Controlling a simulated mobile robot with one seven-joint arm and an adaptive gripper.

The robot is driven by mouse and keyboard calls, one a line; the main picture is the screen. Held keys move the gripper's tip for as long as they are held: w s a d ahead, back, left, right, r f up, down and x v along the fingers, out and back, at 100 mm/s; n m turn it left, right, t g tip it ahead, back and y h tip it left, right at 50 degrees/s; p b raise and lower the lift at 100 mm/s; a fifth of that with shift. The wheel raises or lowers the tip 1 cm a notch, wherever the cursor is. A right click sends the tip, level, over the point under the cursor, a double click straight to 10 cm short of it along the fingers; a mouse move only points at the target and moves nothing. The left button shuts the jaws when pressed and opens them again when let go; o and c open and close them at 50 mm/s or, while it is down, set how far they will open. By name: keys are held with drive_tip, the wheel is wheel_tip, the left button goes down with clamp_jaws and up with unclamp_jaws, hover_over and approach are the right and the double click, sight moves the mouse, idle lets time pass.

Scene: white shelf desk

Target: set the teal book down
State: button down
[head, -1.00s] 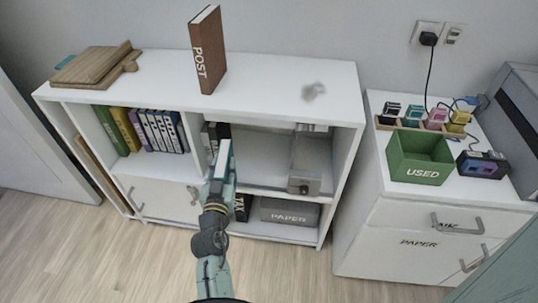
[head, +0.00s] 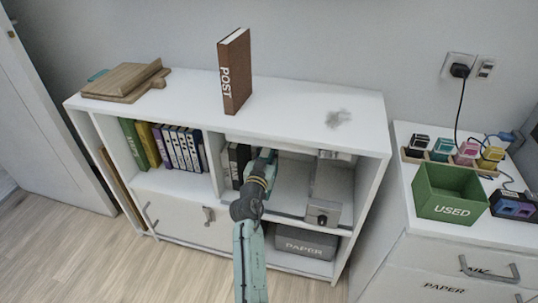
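My gripper (head: 266,157) reaches into the open upper compartment of the white shelf desk (head: 292,110), just right of a few dark and grey books (head: 236,163). A small pale and teal patch shows at its tip, but I cannot tell whether it is the teal book or part of my teal hand. The fingers are too hidden to show whether they are open or shut. The compartment's floor (head: 285,205) lies below my gripper. A small teal edge (head: 98,75) also shows behind the wooden boards on the desk top.
A grey machine (head: 325,190) stands right of my gripper in the same compartment. A brown POST book (head: 235,75) stands on the top, with wooden boards (head: 125,82) to its left. A PAPER box (head: 305,242) sits below. A green USED bin (head: 448,195) stands on the right cabinet.

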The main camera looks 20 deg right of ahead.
drive_tip(key=w+d+f+b, duration=0.1)
drive_tip(key=w+f+b, duration=0.2)
drive_tip(key=w, duration=0.2)
drive_tip(key=shift+w+f, duration=0.2)
drive_tip(key=shift+f, duration=0.2)
drive_tip(key=shift+d+f+b, duration=0.1)
drive_tip(key=shift+b, duration=0.2)
drive_tip(key=c, duration=1.3)
unclamp_jaws()
drive_tip(key=shift+f, duration=0.1)
